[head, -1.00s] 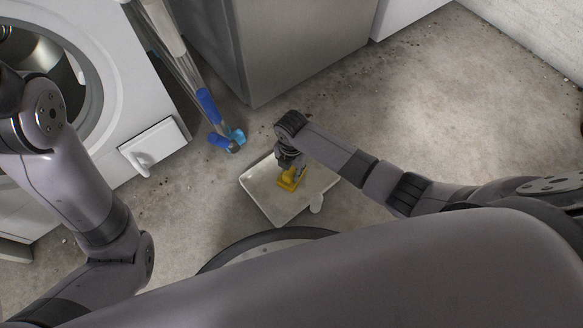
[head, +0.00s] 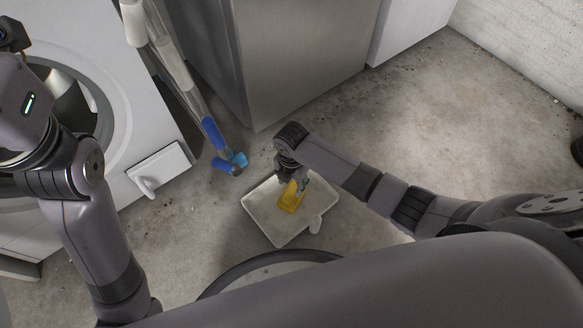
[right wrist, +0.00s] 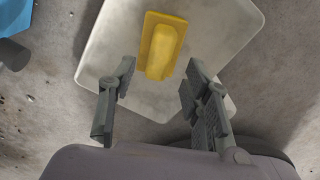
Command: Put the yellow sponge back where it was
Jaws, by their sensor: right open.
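The yellow sponge (head: 290,200) lies on a shallow white tray (head: 263,222) on the floor. In the right wrist view the sponge (right wrist: 162,45) looks like a flat yellow slab with a raised rounded part, near the middle of the tray (right wrist: 105,45). My right gripper (head: 291,182) is just above the sponge in the head view and partly covers its upper end.
A blue-and-grey mop or stick vacuum (head: 213,135) stands beside the tray, its light-blue end (head: 238,160) on the floor. A white front-loading washer (head: 135,110) is at left, a grey cabinet (head: 300,65) behind. Floor to the right (head: 430,120) is clear.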

